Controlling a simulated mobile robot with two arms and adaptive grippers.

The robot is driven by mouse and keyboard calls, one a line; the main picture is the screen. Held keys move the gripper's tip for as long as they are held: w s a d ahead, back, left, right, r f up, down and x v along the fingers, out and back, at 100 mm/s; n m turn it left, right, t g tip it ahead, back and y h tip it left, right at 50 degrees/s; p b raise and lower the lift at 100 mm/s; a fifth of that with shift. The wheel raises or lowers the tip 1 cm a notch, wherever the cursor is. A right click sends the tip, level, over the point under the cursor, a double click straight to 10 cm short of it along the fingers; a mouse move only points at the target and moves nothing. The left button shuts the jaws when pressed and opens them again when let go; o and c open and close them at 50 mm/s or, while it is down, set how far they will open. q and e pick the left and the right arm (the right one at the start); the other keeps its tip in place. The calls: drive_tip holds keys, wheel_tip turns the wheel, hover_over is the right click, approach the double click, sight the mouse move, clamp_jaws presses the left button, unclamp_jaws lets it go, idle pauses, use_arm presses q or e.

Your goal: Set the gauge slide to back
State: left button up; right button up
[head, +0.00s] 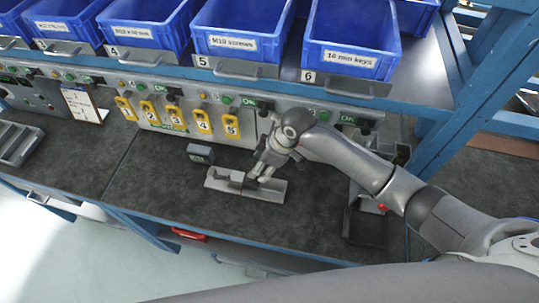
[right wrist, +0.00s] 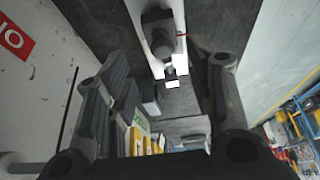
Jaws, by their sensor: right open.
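The gauge (head: 272,192) is a light metal rail lying on the dark bench top, with a dark slide block (head: 236,178) on it. My right gripper (head: 260,174) is over the rail, just right of the block, its fingers pointing down. In the right wrist view, the pale rail and its dark block (right wrist: 158,38) show at the top, beyond and between the open fingers of my right gripper (right wrist: 155,80). I cannot tell whether the fingertips touch the rail. My left gripper is out of view.
A small dark box with a label (head: 201,154) stands behind the rail. Yellow numbered handles (head: 203,121) line the panel at the back. Blue bins (head: 240,32) stand on the shelf above. A black tray (head: 365,222) is at the right. The bench left of the rail is clear.

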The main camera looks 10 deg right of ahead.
drive_tip(key=v, duration=0.6)
drive_tip(key=shift+d+r, duration=0.25)
drive_tip(key=shift+r, duration=0.05)
